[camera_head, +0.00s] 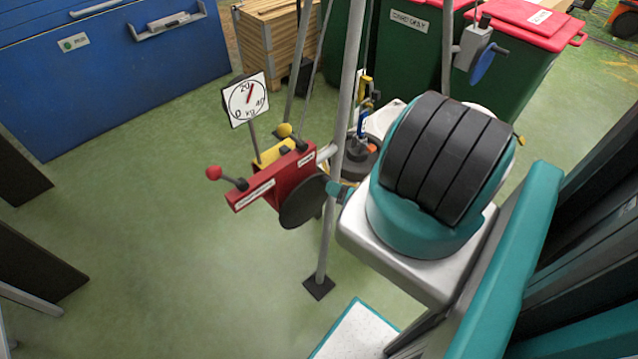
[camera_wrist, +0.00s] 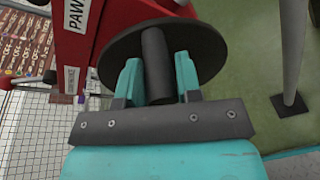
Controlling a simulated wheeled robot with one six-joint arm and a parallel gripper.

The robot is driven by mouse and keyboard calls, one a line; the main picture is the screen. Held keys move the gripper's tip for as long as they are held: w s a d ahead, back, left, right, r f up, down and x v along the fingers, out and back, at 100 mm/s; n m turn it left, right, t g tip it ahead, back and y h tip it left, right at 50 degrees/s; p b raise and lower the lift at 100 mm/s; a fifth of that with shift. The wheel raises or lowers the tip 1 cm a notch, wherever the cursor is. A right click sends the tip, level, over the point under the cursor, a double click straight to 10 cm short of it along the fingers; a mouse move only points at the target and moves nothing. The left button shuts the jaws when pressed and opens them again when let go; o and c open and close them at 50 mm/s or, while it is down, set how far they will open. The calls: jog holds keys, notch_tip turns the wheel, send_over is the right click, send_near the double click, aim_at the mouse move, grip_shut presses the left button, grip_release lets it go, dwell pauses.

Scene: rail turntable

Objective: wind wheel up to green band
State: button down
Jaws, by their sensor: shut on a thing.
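The wheel is a dark grey disc (camera_head: 302,203) on the side of a red winch box (camera_head: 285,178), mounted on a grey tripod leg. In the wrist view the disc (camera_wrist: 115,52) fills the top, with a dark cylindrical handle (camera_wrist: 158,62) standing out from it. My gripper (camera_wrist: 158,82) has its two teal fingers closed on either side of that handle. In the head view my gripper (camera_head: 334,190) is at the disc's right edge, with the handle hidden. A white dial (camera_head: 246,98) marked 0, 20, 40 kg has a red needle close to 20. I cannot make out a green band.
A red-knobbed lever (camera_head: 228,178) and a yellow-knobbed lever (camera_head: 290,134) stick out from the winch. Tripod legs (camera_head: 330,225) stand close to my arm. A dark round weight (camera_head: 360,160) is behind. A blue chest (camera_head: 105,75) and green bins (camera_head: 408,45) line the back.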

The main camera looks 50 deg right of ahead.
jog(key=f+m+b, duration=0.1)
jog(key=b, duration=0.1)
jog(key=d+f+m+b, duration=0.1)
jog(key=b, duration=0.2)
jog(key=shift+s+d+f+y, duration=0.1)
jog(key=shift+d+f+y, duration=0.1)
jog(key=shift+y, duration=0.2)
jog(key=shift+r, duration=0.1)
jog(key=shift+b, duration=0.3)
jog(key=f+m+b, duration=0.1)
jog(key=b, duration=0.2)
jog(key=d+f+m+y+b, duration=0.1)
jog(key=m+b, duration=0.1)
jog(key=b, duration=0.2)
jog(key=shift+f+t, duration=0.4)
